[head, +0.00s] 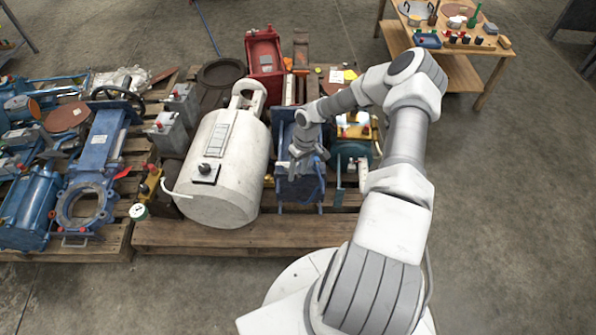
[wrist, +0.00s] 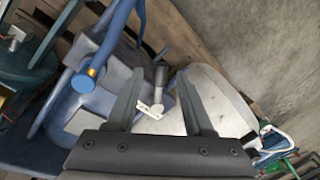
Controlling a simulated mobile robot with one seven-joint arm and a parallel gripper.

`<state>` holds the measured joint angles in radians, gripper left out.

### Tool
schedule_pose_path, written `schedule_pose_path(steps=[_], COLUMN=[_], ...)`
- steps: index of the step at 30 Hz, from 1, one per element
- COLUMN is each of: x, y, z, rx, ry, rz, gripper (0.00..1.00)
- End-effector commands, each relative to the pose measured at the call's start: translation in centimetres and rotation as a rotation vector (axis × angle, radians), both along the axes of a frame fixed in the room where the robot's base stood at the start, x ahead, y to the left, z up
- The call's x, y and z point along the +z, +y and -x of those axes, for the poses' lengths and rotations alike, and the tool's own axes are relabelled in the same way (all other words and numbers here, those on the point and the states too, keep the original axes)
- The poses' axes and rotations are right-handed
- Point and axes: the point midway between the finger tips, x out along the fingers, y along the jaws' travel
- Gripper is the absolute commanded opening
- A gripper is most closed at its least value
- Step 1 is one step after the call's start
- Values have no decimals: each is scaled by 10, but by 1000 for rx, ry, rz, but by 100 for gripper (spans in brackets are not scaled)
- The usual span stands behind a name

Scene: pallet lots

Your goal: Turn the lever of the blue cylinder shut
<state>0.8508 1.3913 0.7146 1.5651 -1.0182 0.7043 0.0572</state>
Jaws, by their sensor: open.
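A blue cylinder-like unit (head: 300,186) stands on the pallet, just right of a large white tank, partly hidden under my arm. In the wrist view, its blue body (wrist: 85,105) with a curved blue bar and brass collar fills the left. A small lever (wrist: 158,84) with a grey grip and silver hub shows between my fingers; a white tag is beside the hub. I cannot tell what the lever is mounted on. My gripper (head: 298,168) points down over the blue unit. In the wrist view, my gripper (wrist: 160,76) is open, one finger on each side of the lever, with no clear contact visible.
The white tank (head: 215,180) lies close to the left of my gripper. A teal unit (head: 350,150) stands close on the right. The pallet's front edge (head: 180,232) is near, with bare floor before it. A wooden table (head: 462,70) stands at the back right.

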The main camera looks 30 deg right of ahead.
Motion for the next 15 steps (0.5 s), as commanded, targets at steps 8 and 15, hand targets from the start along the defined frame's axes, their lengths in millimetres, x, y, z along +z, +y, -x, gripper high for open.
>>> schedule_pose_path(steps=[8, 15], x=[0, 0], y=[0, 0], z=[0, 0], rx=[0, 0], ry=[0, 0], rz=[0, 0], gripper=[22, 0])
